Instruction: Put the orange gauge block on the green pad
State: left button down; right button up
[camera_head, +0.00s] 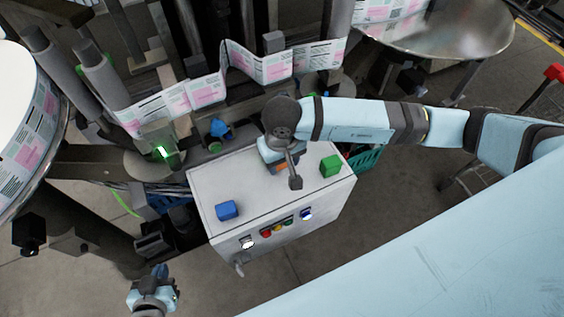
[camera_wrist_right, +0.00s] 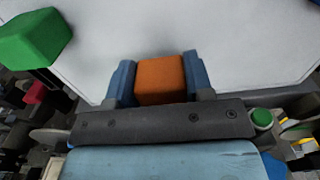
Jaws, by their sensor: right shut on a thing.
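The orange gauge block (camera_wrist_right: 160,80) is between the two blue fingers of my right gripper (camera_wrist_right: 160,62), which is shut on it. In the head view my right gripper (camera_head: 281,160) is over the white cabinet top, and only a sliver of orange shows under it. I cannot tell whether the block touches the top. A green block-like thing (camera_head: 331,165) is on the cabinet top, right of my right gripper; in the wrist view it is at upper left (camera_wrist_right: 35,38). I cannot make out a flat green pad. My left gripper (camera_head: 160,272) is low at left, away from the cabinet; its fingers are unclear.
A blue block (camera_head: 228,210) is on the front left of the white cabinet (camera_head: 245,190). Coloured buttons (camera_head: 278,229) line its front. A labelling machine with a printed web (camera_head: 205,92) stands behind. The cabinet top between the blue block and my right gripper is clear.

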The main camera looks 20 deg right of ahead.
jog(key=shift+f, duration=1.05)
jog(key=shift+f, duration=0.2)
jog(key=o, duration=0.9)
jog(key=shift+r, duration=0.1)
